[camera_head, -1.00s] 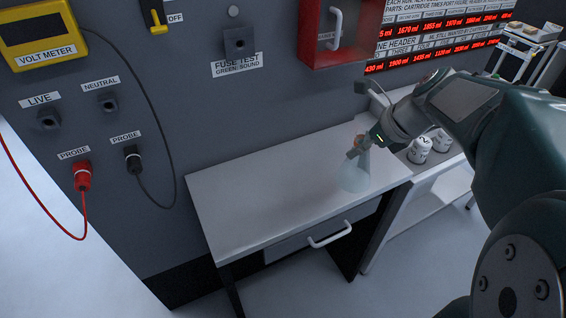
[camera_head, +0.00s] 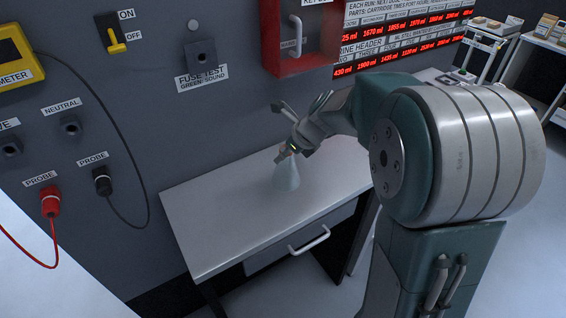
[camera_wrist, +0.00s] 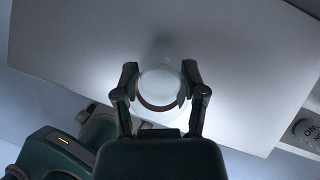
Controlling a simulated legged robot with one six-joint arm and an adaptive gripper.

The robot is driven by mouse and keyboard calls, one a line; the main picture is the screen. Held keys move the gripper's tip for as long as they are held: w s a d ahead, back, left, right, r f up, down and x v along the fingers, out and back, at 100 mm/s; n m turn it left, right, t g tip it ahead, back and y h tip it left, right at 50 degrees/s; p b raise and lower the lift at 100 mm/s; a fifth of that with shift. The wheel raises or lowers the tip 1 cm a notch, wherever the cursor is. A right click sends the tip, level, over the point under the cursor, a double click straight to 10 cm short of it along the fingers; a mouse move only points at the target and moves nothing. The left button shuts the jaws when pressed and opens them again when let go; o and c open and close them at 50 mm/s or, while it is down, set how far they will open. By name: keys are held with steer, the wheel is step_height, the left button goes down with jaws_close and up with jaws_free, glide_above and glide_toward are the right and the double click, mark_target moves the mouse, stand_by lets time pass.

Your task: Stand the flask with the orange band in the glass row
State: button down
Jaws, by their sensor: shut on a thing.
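A clear conical flask (camera_head: 287,179) is upright at the white table, and my gripper (camera_head: 283,153) is shut on its neck. I cannot tell from the head view whether its base touches the table top. In the wrist view the flask (camera_wrist: 160,84) shows from above as a round rim between the two fingers of my gripper (camera_wrist: 160,82), with a dark reddish-brown band along its lower edge. The glass row cannot be made out in these frames.
The white table (camera_head: 215,222) has a drawer with a handle (camera_head: 309,241), and its left part is bare. A grey wall panel with a red probe plug (camera_head: 50,204) and a red box (camera_head: 300,45) stands behind. Shelves with boxes (camera_head: 548,25) are at the far right.

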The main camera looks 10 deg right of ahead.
mark_target(281, 164)
steer(key=f, duration=0.3)
steer(key=shift+w+a+f, duration=0.25)
steer(key=shift+a+f, duration=0.05)
steer(key=shift+a, duration=0.05)
steer(key=shift+a+f, duration=0.1)
steer(key=shift+a, duration=0.15)
steer(key=shift+c, duration=1.5)
jaws_free()
steer(key=shift+o, duration=0.9)
steer(key=shift+d, duration=0.25)
